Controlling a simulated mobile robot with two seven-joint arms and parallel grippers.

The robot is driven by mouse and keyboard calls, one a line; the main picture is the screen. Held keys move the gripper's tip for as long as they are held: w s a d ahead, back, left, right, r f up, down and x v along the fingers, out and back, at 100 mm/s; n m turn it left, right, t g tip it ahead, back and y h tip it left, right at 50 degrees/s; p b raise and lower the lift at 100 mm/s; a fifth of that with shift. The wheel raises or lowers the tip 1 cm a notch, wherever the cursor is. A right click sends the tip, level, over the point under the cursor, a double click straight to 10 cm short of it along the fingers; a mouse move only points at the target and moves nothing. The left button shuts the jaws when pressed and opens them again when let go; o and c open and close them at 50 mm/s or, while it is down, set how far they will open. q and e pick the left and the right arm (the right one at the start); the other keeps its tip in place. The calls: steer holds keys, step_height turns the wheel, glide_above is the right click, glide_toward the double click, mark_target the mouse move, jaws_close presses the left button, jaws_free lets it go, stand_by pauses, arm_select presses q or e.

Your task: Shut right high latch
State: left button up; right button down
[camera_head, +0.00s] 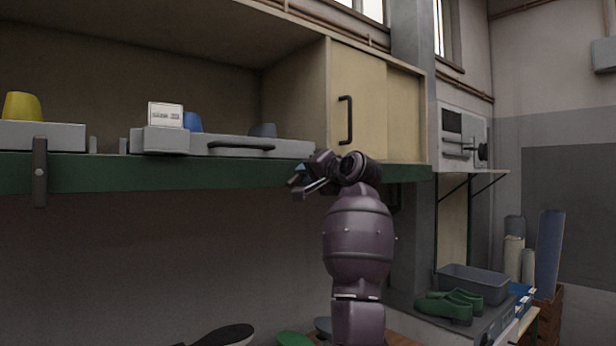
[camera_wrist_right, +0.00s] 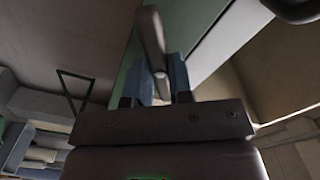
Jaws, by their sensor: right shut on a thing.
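The right high latch (camera_wrist_right: 150,38) is a grey bar-shaped lever in the right wrist view, against the edge of the green shelf (camera_wrist_right: 128,70). Its lower end lies between the two blue-grey fingers of my right gripper (camera_wrist_right: 163,78), which is shut on it. In the head view my right gripper (camera_head: 304,184) is at the front edge of the green shelf (camera_head: 230,173), below the right end of a long grey drawer-like box (camera_head: 295,149). The latch is mostly hidden there by the gripper. A similar left latch (camera_head: 39,172) hangs upright at the left. My left gripper is out of view.
A black handle (camera_head: 240,146) is on the grey box's front. A sliding cabinet door (camera_head: 358,110) with a black handle stands just behind my right wrist. A yellow cup (camera_head: 22,106) and a white card (camera_head: 165,115) are at the left. Green shoes (camera_head: 448,306) lie low at the right.

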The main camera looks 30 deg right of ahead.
arm_select(q)
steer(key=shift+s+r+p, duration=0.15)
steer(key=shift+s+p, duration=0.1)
steer(key=shift+p, duration=0.45)
arm_select(e)
steer(key=shift+n, duration=5.5)
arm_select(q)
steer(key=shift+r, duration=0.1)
arm_select(e)
steer(key=c, duration=1)
jaws_free()
